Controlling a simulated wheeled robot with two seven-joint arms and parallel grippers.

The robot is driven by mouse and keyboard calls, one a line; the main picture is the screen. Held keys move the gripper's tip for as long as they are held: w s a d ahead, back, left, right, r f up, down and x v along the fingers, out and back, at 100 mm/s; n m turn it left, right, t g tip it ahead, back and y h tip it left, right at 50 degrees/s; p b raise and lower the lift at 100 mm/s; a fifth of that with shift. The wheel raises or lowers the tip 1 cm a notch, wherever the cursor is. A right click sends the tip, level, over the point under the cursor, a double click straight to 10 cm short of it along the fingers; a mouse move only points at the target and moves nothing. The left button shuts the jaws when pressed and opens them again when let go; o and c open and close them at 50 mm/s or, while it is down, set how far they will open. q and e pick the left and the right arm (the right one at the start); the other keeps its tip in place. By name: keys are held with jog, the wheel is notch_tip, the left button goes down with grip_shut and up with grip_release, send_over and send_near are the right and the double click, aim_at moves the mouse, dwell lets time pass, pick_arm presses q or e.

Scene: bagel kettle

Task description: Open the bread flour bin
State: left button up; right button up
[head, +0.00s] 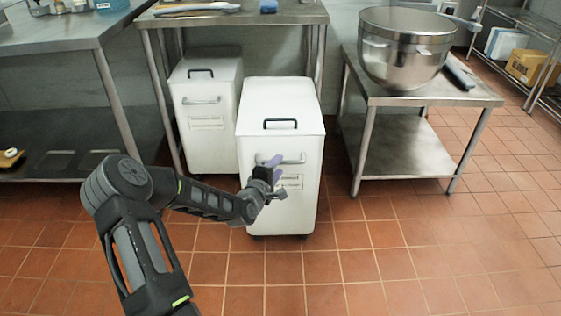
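Two white lidded bins on casters stand on the floor. The nearer bin (262,137) is in the middle, with a dark handle (280,121) on its closed lid, a grey handle (293,158) on its front and a label (290,183) partly hidden by my gripper. The other bin (207,142) stands behind to the left, its lid also closed. Neither label is legible, so I cannot tell which one reads bread flour. My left gripper (277,168) is in front of the nearer bin, just below its front handle. Its purple fingers look spread, with nothing held. My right gripper is out of view.
A steel table (240,17) stands over the rear bin. A low steel stand (425,98) with a large mixing bowl (403,50) is at the right, and a steel counter (65,33) is at the left. The tiled floor in front is clear.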

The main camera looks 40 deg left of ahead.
pick_arm(q)
jog(key=v, duration=0.4)
jog(key=shift+d+p, duration=0.1)
jog(key=shift+p, duration=0.3)
